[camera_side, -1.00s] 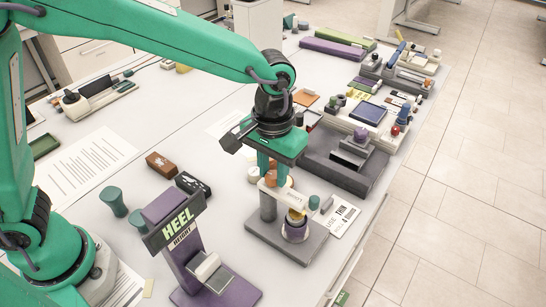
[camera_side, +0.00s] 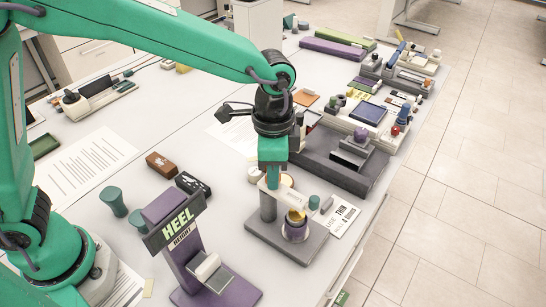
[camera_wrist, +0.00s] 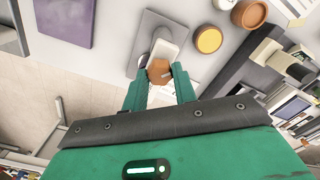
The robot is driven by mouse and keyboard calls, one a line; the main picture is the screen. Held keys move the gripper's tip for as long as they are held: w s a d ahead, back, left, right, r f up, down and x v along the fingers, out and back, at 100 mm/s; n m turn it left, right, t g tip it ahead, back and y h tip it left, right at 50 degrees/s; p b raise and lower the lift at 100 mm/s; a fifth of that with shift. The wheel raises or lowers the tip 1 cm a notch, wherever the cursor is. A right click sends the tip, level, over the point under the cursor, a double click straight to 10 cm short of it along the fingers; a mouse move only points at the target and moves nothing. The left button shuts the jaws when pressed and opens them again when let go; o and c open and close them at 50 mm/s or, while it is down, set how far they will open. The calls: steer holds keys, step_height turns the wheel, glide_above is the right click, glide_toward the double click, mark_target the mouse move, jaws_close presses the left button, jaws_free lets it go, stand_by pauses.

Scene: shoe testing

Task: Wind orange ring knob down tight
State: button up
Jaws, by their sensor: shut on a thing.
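The orange ring knob (camera_wrist: 160,72) sits between my two green fingers in the wrist view, at the end of a pale bar (camera_wrist: 165,52). My gripper (camera_wrist: 160,88) is shut on it. In the side view my gripper (camera_side: 272,180) points straight down over the grey-based tester (camera_side: 262,232), and its fingers hide the knob. The pale bar (camera_side: 293,199) reaches over a yellow piece and a purple round part (camera_side: 295,230) on the tester's base. Whether the knob is seated tight cannot be seen.
A purple stand marked HEEL (camera_side: 190,250) is close at the left front. A dark grey block-like fixture (camera_side: 340,165) stands behind on the right. A white card (camera_side: 341,218) lies beside the tester. The table's right edge is near.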

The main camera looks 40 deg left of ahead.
steer(key=m, duration=0.4)
steer(key=shift+m, duration=0.4)
steer(key=m, duration=0.4)
steer(key=o, duration=1)
steer(key=shift+c, duration=0.2)
steer(key=shift+r, duration=0.15)
steer(key=shift+r, duration=3.8)
